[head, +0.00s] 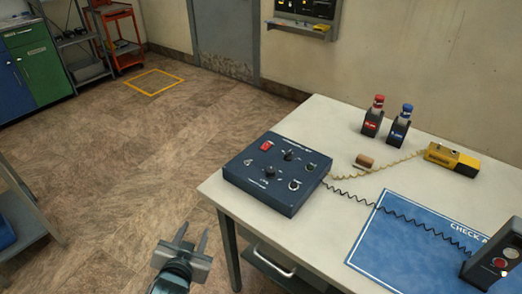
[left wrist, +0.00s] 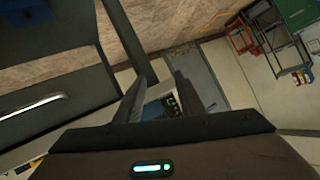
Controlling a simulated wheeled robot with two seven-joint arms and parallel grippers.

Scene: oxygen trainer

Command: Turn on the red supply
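A red unit (head: 372,122) with a red top stands upright on the far part of the white table, beside a matching blue unit (head: 399,128). A dark blue control box (head: 262,183) with several knobs and a red switch (head: 266,146) lies at the table's left corner. Its labels and switch positions are too small to read. My left gripper (head: 194,234) is open and empty, over the floor left of the table and apart from the box. In the left wrist view its two fingers (left wrist: 160,92) are spread. My right gripper is not in view.
A coiled cord runs from the box to a black device (head: 494,262) at the right. A yellow device (head: 452,159), a brown cylinder (head: 365,161) and a blue mat (head: 405,245) are on the white table (head: 318,115).

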